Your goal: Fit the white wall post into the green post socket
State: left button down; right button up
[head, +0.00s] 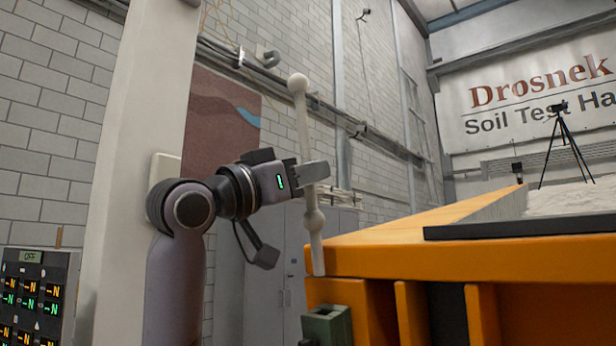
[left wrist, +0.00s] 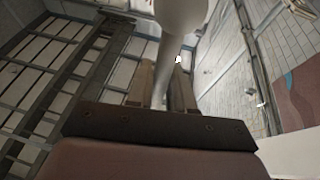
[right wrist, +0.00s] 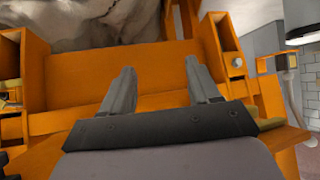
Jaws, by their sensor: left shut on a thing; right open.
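The white wall post (head: 313,222) is a pale rod with a ball at its top and a bulge lower down. It stands nearly upright, its top leaning slightly left. My left gripper (head: 312,173) is shut on it around mid-length; the post also shows between the fingers in the left wrist view (left wrist: 182,18). The green post socket (head: 327,325) is at the bottom of the head view, at the orange frame's near left corner. The post's lower end shows above the socket, apart from it. My right gripper (right wrist: 158,80) is open and empty, over orange framework.
The orange sandbed frame (head: 430,262) fills the lower right, with a dark edge strip (head: 520,228) and pale sand (head: 570,198). A switch panel (head: 35,297) is at the lower left. A tripod (head: 563,145) stands beyond the bed.

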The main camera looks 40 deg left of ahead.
aim_at(313, 252)
pick_arm(q)
jog(key=shift+w+f+b, duration=0.15)
jog(key=shift+f+b, duration=0.5)
jog(key=shift+f, duration=0.25)
jog(key=shift+w+f+b, duration=0.1)
jog(key=shift+f+b, duration=0.5)
jog(key=shift+f, duration=0.25)
jog(key=shift+w+f+b, duration=0.1)
jog(key=shift+f+b, duration=0.2)
jog(key=shift+f, duration=0.15)
jog(key=shift+w+f+b, duration=0.2)
jog(key=shift+f+b, duration=0.45)
jog(key=shift+f, duration=0.35)
jog(key=shift+w+f+b, duration=0.15)
jog(key=shift+f+b, duration=0.5)
jog(key=shift+f, duration=0.3)
jog(key=shift+f, duration=0.35)
jog(key=shift+w+d+f+b, duration=0.1)
jog(key=shift+w+f+b, duration=0.15)
jog(key=shift+f+b, duration=0.7)
